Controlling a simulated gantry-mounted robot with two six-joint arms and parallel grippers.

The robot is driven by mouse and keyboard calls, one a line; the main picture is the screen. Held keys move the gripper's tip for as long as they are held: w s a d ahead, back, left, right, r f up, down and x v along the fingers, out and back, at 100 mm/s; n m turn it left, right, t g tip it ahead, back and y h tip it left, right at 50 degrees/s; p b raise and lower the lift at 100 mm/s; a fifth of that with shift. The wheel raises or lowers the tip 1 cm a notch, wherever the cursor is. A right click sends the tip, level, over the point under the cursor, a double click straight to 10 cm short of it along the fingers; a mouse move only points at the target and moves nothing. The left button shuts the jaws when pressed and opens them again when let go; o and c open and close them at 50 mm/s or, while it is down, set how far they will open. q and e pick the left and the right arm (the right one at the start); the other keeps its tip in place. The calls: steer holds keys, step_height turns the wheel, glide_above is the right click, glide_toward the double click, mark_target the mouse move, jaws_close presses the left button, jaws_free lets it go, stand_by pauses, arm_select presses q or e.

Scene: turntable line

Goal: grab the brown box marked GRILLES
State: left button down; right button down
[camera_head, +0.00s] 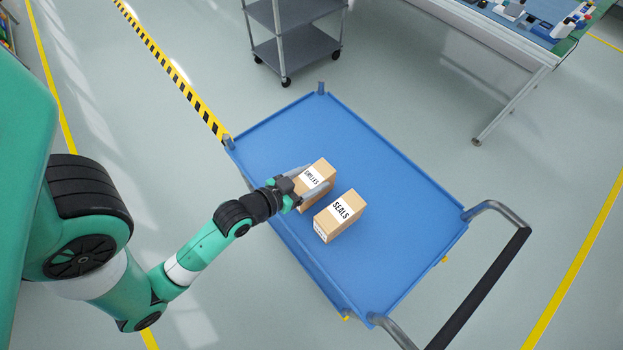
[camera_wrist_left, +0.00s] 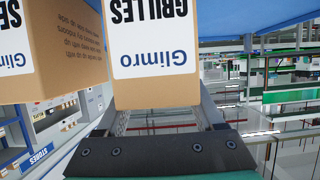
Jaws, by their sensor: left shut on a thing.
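The brown box marked GRILLES (camera_head: 317,174) is on the blue cart (camera_head: 395,185), with a white label on its top. My left gripper (camera_head: 312,180) is shut on it, one finger along each side. In the left wrist view the GRILLES box (camera_wrist_left: 155,85) fills the space between the fingers, and its label also reads Glimro. A second brown box marked SEALS (camera_head: 348,222) stands close beside it, toward the cart's handle. I cannot tell whether the GRILLES box touches the cart's deck. My right gripper is not in view.
The cart has a low rim, corner posts and a black-gripped handle (camera_head: 485,285) at the lower right. Its deck is clear to the right of the boxes. A grey shelf trolley (camera_head: 295,50) and a workbench (camera_head: 490,35) stand beyond it.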

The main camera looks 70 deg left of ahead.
arm_select(q)
step_height(320, 180, up, 17)
steer(key=p, duration=1)
